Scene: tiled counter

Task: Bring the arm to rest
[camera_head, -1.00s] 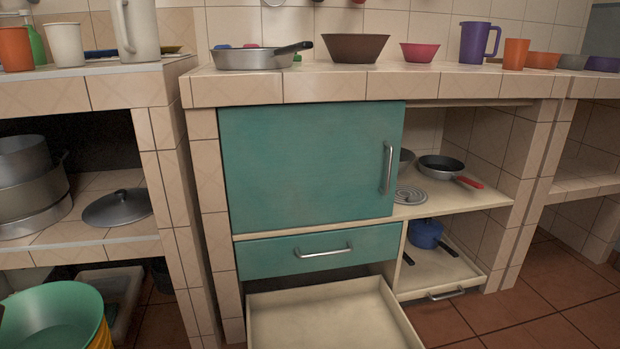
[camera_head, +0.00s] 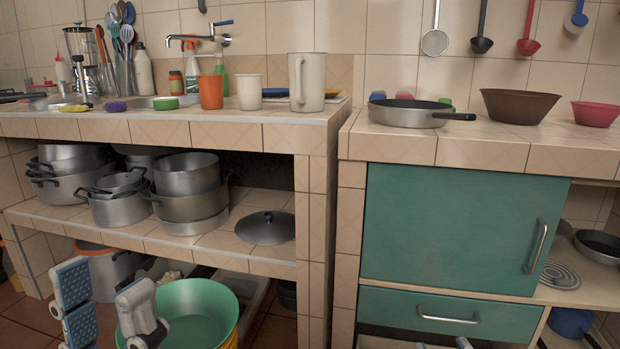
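My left gripper (camera_head: 108,300) shows at the bottom left. Its two pale fingers, one with blue pads, stand apart with nothing between them. It is in front of the lower shelf, beside a green bowl (camera_head: 195,325) on top of a stack near the floor; I cannot tell whether they touch. Small pale shapes at the bottom edge, under the teal drawer (camera_head: 450,312), may be tips of my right gripper, too little to tell its state.
A tiled counter (camera_head: 240,138) holds an orange cup (camera_head: 211,92), a white cup (camera_head: 249,92), a pitcher (camera_head: 306,82) and a frying pan (camera_head: 410,113). Pots (camera_head: 187,174) and a lid (camera_head: 265,228) lie on the shelf below. A teal cabinet door (camera_head: 450,225) is shut.

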